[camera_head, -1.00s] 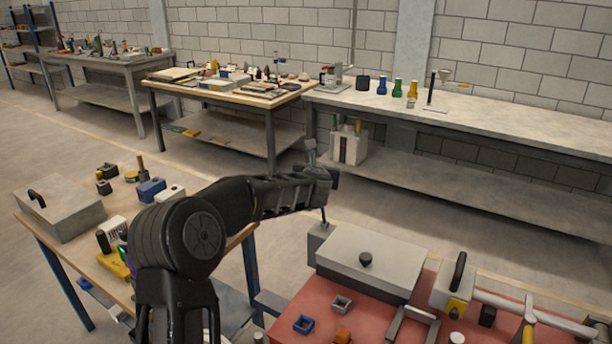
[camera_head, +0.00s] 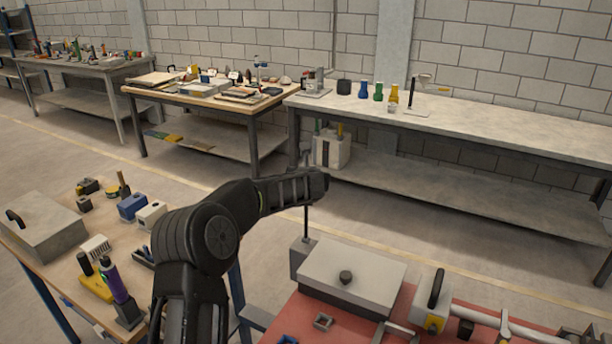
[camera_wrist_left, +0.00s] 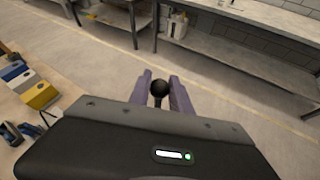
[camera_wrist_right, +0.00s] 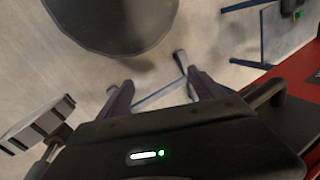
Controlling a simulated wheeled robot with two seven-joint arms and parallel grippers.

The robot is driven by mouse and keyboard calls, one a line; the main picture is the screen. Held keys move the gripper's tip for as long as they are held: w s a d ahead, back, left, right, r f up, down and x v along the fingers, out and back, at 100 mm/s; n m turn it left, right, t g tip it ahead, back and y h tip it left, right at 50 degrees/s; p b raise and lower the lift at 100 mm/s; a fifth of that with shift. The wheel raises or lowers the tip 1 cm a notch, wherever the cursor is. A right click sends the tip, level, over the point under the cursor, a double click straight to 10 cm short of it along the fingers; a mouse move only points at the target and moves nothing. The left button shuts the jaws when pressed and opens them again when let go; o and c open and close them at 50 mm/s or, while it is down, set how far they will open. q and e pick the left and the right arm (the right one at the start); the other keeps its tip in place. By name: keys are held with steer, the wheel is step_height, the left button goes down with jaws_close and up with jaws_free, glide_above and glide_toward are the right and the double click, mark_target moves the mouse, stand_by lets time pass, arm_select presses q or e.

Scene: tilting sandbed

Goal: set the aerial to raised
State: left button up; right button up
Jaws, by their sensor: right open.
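The aerial (camera_head: 306,219) appears to be a thin dark rod rising close to upright from a small grey box (camera_head: 299,258) at the far left corner of the red-topped table. My left gripper (camera_head: 318,185) is beside the rod, high above the box, and hides part of it. In the left wrist view, a black ball (camera_wrist_left: 159,88) sits between the close-set fingers of my left gripper (camera_wrist_left: 160,92), which look shut on it. My right gripper (camera_wrist_right: 162,90) is open and empty over the floor; it is outside the head view.
A grey lidded box (camera_head: 352,275) with a black knob stands right of the aerial's box. A white block with a black handle (camera_head: 434,303) and pipes stand farther right. A wooden table (camera_head: 60,272) at left holds a case, bottle and small blocks. Floor behind is clear.

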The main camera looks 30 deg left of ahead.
arm_select(q)
steer(key=o, duration=0.5)
steer(key=shift+w+d+f, duration=0.1)
steer(key=shift+w+f, duration=0.1)
steer(key=shift+w, duration=0.05)
steer(key=shift+c, duration=0.2)
steer(key=shift+s+r, duration=0.1)
steer(key=shift+s+d+r, duration=0.1)
steer(key=shift+s+d, duration=0.05)
steer(key=shift+s, duration=0.1)
steer(key=b+v, duration=0.3)
steer(key=v, duration=0.4)
steer(key=shift+s, duration=0.15)
